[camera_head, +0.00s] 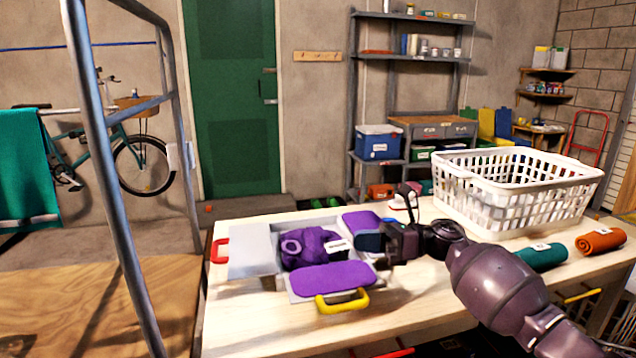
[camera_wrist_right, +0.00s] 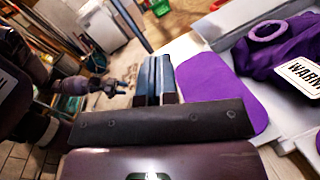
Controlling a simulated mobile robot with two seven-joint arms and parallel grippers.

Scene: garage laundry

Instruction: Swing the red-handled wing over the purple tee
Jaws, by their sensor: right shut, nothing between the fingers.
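A folding board lies on the pale table. Its grey left wing (camera_head: 252,250) lies flat and opened out, with a red handle (camera_head: 219,250) at its outer edge. The purple tee (camera_head: 310,246) is bunched on the board's middle; it also shows in the wrist view (camera_wrist_right: 262,50). Flat purple parts lie on the front flap (camera_head: 331,277), which has a yellow handle (camera_head: 342,302), and at the right (camera_head: 361,221). My right gripper (camera_head: 368,242) is shut and empty above the board's right side, away from the red handle. A small dark gripper (camera_wrist_right: 118,88), seemingly my left, shows far off in the wrist view.
A white laundry basket (camera_head: 515,190) stands at the table's back right. A rolled teal cloth (camera_head: 541,257) and a rolled orange cloth (camera_head: 600,241) lie in front of it. A metal frame (camera_head: 118,180) rises left of the table.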

